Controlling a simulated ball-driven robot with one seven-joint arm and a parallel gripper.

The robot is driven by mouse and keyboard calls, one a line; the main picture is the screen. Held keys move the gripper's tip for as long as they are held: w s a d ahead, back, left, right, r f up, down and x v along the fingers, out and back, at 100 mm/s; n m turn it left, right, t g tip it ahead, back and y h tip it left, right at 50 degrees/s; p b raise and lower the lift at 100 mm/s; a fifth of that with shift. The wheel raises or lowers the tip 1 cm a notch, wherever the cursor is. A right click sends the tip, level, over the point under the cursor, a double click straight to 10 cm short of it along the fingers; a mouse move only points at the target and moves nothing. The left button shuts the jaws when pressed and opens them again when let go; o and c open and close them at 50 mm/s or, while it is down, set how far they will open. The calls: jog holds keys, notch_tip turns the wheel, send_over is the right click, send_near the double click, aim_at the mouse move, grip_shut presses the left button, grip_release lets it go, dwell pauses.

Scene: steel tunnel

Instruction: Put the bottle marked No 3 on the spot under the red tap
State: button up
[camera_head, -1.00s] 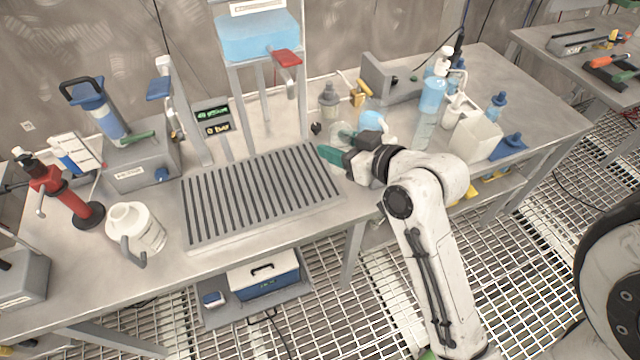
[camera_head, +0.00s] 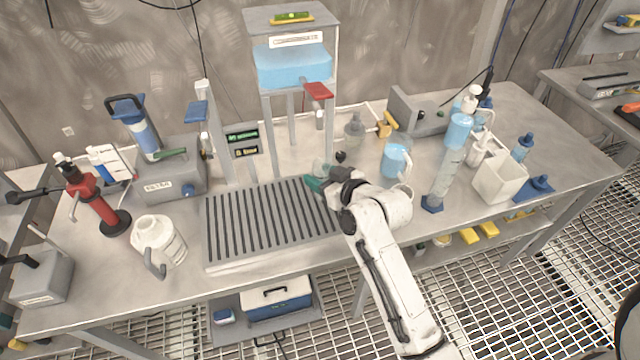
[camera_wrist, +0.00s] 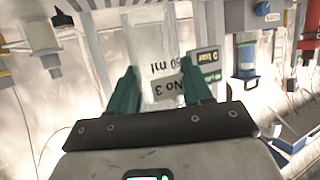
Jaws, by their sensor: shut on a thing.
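The clear bottle (camera_wrist: 158,50) marked No 3 is between the green fingers of my gripper (camera_wrist: 157,92) in the wrist view, its label upside down. In the head view my gripper (camera_head: 314,184) is shut on it at the right end of the slotted grate (camera_head: 262,255). Only a pale part of the bottle shows there, behind the fingers. The red tap (camera_head: 318,91) is on the stand under the blue tank, above and behind my gripper. The exact spot under it cannot be made out, and neither can whether the bottle touches the grate.
A blue tap (camera_head: 197,110) stands left of two small displays (camera_head: 243,143). A white jug (camera_head: 160,240) stands left of the grate. The grate's visible slats are clear.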

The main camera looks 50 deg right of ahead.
jog(key=shift+w+f, duration=0.25)
jog(key=shift+f, duration=0.05)
jog(key=shift+f+p, duration=0.35)
jog(key=shift+f, duration=1.2)
jog(key=shift+f, duration=0.1)
jog(key=o, duration=1.2)
jog(key=shift+c, duration=0.2)
